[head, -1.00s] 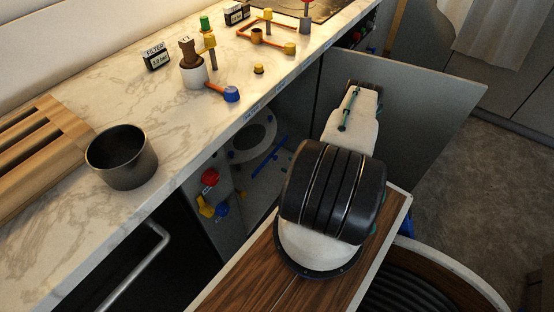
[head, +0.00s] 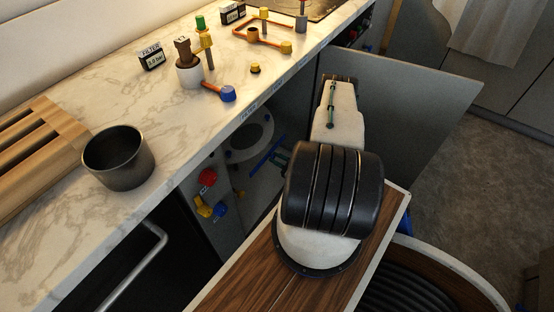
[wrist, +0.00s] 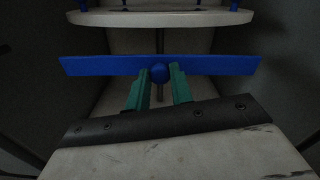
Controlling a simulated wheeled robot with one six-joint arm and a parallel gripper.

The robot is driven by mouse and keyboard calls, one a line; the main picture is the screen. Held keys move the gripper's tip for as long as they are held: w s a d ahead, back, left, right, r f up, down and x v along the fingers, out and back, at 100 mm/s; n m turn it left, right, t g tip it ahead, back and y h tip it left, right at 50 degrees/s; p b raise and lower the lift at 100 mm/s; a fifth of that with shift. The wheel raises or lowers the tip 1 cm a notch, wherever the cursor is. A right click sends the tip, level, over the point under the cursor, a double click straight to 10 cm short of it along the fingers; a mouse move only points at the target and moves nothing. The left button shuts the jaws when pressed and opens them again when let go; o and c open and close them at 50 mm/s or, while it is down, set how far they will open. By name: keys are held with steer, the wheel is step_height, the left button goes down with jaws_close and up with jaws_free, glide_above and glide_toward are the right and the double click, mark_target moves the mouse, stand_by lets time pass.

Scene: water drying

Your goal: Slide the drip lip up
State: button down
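The drip lip (wrist: 95,66) is a long flat blue bar with a round blue knob (wrist: 160,73) at its middle. It lies across the wrist view in front of a pale vertical panel. My gripper (wrist: 160,71) has two green fingers, one at each side of the knob. The knob about fills the gap between the fingertips; I cannot tell whether they press on it. In the head view the drip lip (head: 263,160) shows as a thin slanted blue strip inside the open cabinet under the counter. My arm hides most of the gripper there.
A pale round-edged plate (wrist: 160,18) with blue pegs sits above the bar. An open grey door (head: 420,100) stands right of my arm. A dark pot (head: 118,158) stands on the counter.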

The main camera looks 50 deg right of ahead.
steer(key=shift+r, duration=2.75)
steer(key=c, duration=1.2)
jaws_free()
steer(key=s, duration=0.7)
steer(key=shift+s+d, duration=0.3)
steer(key=shift+s, duration=0.1)
